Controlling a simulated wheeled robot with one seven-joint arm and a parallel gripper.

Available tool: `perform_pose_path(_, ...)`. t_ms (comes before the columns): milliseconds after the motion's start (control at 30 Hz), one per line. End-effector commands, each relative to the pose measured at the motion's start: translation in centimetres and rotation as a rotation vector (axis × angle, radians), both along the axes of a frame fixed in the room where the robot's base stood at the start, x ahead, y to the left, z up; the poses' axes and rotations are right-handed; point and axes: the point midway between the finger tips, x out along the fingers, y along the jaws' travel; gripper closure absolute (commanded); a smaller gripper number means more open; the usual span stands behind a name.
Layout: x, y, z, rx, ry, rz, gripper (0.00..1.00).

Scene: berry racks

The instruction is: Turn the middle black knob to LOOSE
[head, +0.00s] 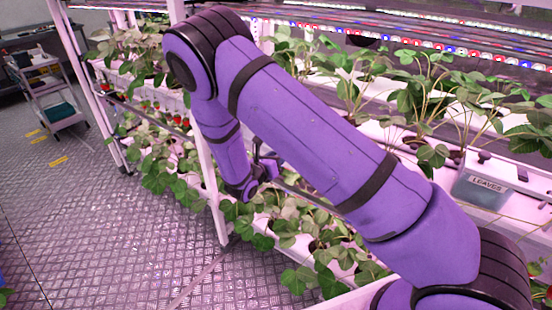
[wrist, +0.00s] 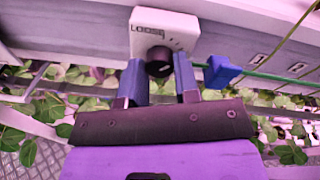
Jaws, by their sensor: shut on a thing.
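In the wrist view a white box (wrist: 178,24) lettered LOOSE is fixed to the rack's pale rail. A black round knob (wrist: 159,62) sticks out from its lower part. My gripper (wrist: 159,67) has one blue finger on each side of the knob and is shut on it. I cannot tell which way the knob points; its pointer is not clear, and the small marks right of the lettering are too small to read. In the head view my gripper (head: 262,170) is small and partly hidden behind my purple arm, and the knob cannot be made out.
A blue part (wrist: 220,72) sits on the rail just right of the box, with a green line beside it. Strawberry plants (head: 290,215) hang along the racks. A bin labelled LEAVES (head: 485,186) stands at the right. The metal floor (head: 110,230) is open at the left.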

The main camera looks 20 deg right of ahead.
Motion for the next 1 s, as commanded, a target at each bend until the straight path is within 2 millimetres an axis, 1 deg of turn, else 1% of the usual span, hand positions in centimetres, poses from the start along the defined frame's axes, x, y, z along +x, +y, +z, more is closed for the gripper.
perform_pose_path(200,0.02,0.10,-0.03,-0.118,0.165,0.002,0.94)
perform_pose_path(500,0.05,0.17,-0.01,-0.261,0.360,0.002,0.94)
perform_pose_path(733,0.06,0.16,0.00,-0.331,0.457,0.002,0.94)
perform_pose_path(1000,0.07,0.15,0.01,-0.368,0.506,0.002,0.94)
